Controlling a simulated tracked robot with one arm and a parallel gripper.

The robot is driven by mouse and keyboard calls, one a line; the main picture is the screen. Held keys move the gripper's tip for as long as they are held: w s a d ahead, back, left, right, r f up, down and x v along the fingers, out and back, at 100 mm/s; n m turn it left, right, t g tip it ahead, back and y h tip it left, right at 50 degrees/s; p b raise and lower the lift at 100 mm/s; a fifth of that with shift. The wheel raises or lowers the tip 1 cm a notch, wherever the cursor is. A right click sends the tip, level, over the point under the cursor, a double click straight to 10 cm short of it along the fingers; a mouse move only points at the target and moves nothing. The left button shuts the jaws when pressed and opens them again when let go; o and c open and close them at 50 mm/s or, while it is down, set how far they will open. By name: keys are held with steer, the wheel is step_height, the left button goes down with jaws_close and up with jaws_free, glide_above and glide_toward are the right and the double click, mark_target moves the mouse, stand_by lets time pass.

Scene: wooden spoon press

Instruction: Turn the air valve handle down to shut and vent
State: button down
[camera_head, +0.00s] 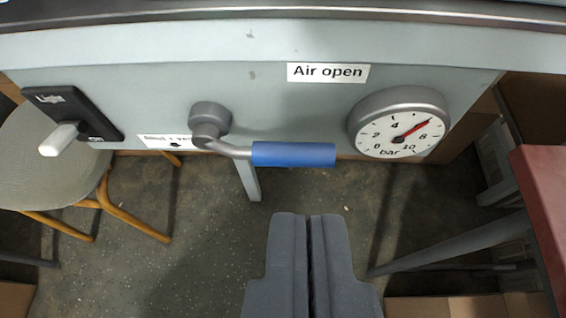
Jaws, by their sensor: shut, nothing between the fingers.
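The air valve handle (292,154) has a blue grip on a bent grey lever that runs right from its round hub (210,117) on the panel. It lies nearly level. An "Air open" label (328,72) is above the grip. A second label (167,141) at lower left of the hub is partly hidden. The pressure gauge (398,124) to the right has a red needle pointing between 6 and 8 bar. My gripper (309,218) is shut and empty. In the picture its fingertips are below the blue grip, apart from it.
A black light switch plate (72,114) with a white lever is left on the grey panel (140,70). A chair (50,160) stands at left, a red-topped table (545,190) at right. The floor (190,240) below the panel is open.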

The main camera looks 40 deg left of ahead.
steer(key=shift+w, duration=0.1)
steer(key=b, duration=0.2)
glide_above(306, 160)
steer(key=s+d, duration=0.1)
steer(key=s, duration=0.1)
step_height(306, 160, down, 5)
steer(key=f, duration=0.1)
steer(key=f+b, duration=0.1)
steer(key=f, duration=0.1)
steer(key=shift+w+a+f, duration=0.2)
steer(key=shift+f, duration=0.1)
steer(key=shift+w+f+b, duration=0.1)
steer(key=shift+f+b, duration=0.25)
steer(key=shift+f, duration=0.05)
